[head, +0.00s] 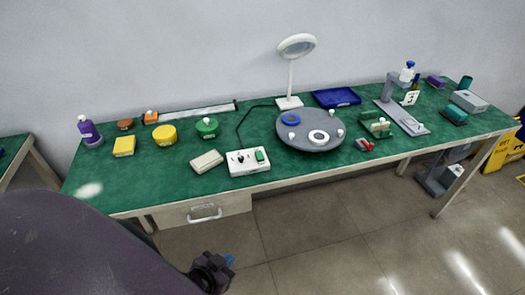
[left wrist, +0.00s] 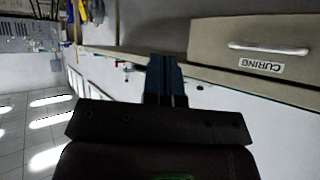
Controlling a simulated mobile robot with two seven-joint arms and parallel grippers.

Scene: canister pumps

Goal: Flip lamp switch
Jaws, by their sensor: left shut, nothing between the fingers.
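The white ring lamp (head: 297,45) stands upright on its base at the back of the green table. A dark cable runs from near its base toward a white control box (head: 240,168) at the table's front edge. The box carries a dark knob and a green switch (head: 260,156); the switch's position is too small to tell. My left gripper (head: 230,260) is below the table's front edge, apart from the box. Its blue fingers (left wrist: 164,77) are shut and empty in the left wrist view. My right gripper is not in view.
A grey turntable (head: 310,144) stands right of the box, and a beige block (head: 206,161) lies left of it. A drawer (head: 204,209) with a handle hangs under the table's front edge; its label reads CURING in the left wrist view (left wrist: 262,64). The floor in front is clear.

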